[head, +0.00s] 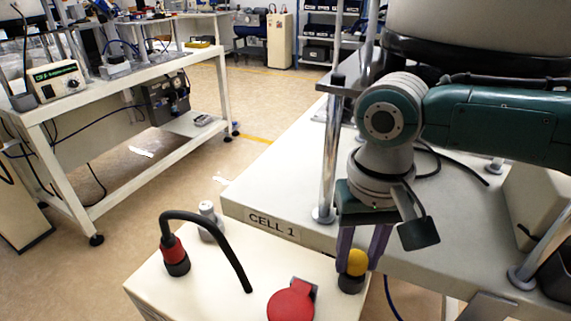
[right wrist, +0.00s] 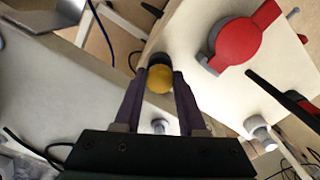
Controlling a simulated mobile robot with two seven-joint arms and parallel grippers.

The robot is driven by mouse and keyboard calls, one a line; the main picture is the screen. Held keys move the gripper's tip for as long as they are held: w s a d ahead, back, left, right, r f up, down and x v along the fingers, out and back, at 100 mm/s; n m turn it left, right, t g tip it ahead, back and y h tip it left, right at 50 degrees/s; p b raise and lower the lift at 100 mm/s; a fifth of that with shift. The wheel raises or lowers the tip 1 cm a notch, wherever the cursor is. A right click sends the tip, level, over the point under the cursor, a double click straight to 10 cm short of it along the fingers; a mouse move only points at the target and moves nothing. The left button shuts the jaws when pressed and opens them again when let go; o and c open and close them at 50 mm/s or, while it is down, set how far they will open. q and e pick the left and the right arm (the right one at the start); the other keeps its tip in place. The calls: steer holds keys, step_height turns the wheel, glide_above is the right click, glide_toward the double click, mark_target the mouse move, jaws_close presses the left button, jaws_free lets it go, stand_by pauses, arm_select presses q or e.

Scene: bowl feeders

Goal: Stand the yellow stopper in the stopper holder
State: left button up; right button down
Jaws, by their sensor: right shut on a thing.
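In the right wrist view the stopper (right wrist: 160,78) shows between the fingertips. A short dark round piece (head: 350,284) lies directly under the stopper; I cannot tell whether this is the stopper holder, nor whether the two touch. My left gripper is out of view.

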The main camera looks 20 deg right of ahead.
steer(key=shift+f, duration=0.55)
steer(key=shift+c, duration=1)
jaws_free()
steer(key=shift+r, duration=0.1)
step_height(320, 180, up, 7)
steer(key=p, duration=0.8)
step_height(320, 180, up, 4)
steer(key=p, duration=0.5)
